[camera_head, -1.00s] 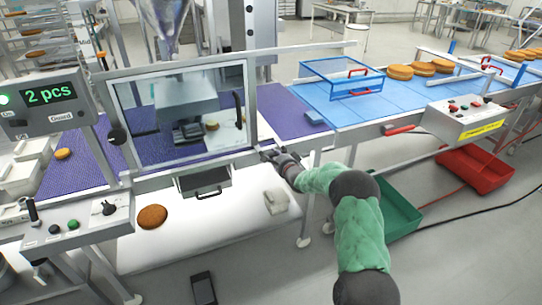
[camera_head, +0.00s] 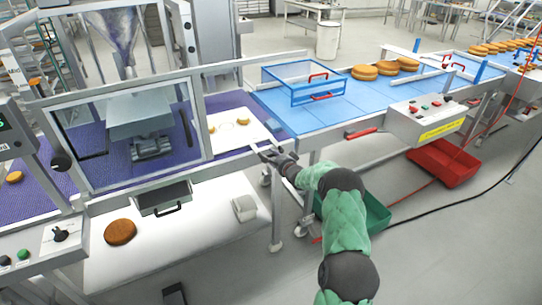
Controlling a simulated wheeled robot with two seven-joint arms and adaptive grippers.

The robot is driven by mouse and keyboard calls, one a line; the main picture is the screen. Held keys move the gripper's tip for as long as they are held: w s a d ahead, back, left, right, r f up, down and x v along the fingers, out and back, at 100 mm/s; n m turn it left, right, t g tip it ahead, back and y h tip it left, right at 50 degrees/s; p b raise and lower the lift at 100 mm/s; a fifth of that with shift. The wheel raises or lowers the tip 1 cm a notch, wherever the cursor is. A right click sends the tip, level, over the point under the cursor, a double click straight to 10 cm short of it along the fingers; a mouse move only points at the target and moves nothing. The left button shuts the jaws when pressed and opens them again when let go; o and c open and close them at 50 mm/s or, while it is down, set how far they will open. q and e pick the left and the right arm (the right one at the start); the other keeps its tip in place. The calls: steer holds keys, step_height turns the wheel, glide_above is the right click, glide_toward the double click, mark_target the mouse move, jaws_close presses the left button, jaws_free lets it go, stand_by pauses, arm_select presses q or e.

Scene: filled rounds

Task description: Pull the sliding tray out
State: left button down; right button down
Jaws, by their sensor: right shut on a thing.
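The sliding tray, a flat white plate (camera_head: 222,142), lies over the purple belt and shows to the right of the guard frame, with small rounds on it. Its left part is hidden behind the frame. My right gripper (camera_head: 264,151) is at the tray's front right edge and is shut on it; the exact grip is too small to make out. My green-sleeved right arm comes in from the lower right. My left gripper is not in view.
A clear guard in a metal frame (camera_head: 203,110) stands left of the tray. A blue conveyor (camera_head: 335,110) with a blue open frame (camera_head: 297,88) is to the right. Below are a dark handled box (camera_head: 165,195), a brown round (camera_head: 120,232), a green bin (camera_head: 377,214) and a red bin (camera_head: 445,166).

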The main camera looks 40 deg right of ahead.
steer(key=shift+s+d, duration=0.1)
steer(key=shift+d, duration=0.1)
steer(key=c, duration=1)
jaws_free()
steer(key=shift+d, duration=0.15)
steer(key=v, duration=1.2)
